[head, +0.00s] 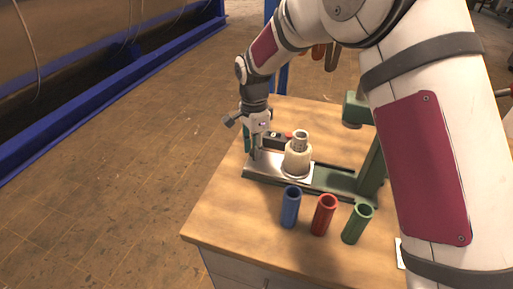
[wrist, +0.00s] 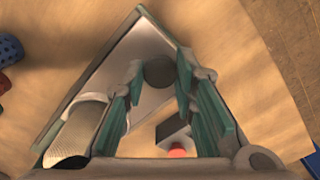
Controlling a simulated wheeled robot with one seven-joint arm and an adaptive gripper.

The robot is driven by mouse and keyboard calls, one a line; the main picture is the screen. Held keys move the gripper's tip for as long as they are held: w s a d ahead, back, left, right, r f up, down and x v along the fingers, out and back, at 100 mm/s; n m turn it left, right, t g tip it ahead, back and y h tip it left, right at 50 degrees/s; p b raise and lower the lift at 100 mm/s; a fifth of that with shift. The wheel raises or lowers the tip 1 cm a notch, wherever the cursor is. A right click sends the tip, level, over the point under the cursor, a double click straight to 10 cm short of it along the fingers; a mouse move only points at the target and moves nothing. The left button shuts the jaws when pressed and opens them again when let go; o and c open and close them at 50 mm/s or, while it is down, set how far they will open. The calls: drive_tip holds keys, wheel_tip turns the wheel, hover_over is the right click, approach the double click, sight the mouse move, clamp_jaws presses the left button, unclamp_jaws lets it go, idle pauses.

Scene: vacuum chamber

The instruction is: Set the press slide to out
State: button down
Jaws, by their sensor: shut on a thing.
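The press slide (head: 271,172) is a silver plate on a green base rail (head: 330,184). It sits at the rail's left end, apart from the green press column (head: 371,168). A beige round fixture (head: 297,161) with a metal top stands on the plate; part of it shows at lower left in the wrist view (wrist: 75,137). My gripper (head: 256,154) is over the plate's left end, pointing down. In the wrist view its fingers are closed around a dark round knob (wrist: 160,71) on the plate (wrist: 145,42).
Blue (head: 291,207), red (head: 324,214) and green (head: 357,223) sleeves stand in front of the rail on the wooden tabletop (head: 225,215). A small black box with a red part (head: 277,140) lies behind the plate. The tabletop left of the rail is clear.

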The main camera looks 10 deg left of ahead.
drive_tip(key=c, duration=1.3)
unclamp_jaws()
drive_tip(key=shift+w+a, duration=0.1)
drive_tip(key=shift+a, duration=0.15)
wheel_tip(320, 180, up, 12)
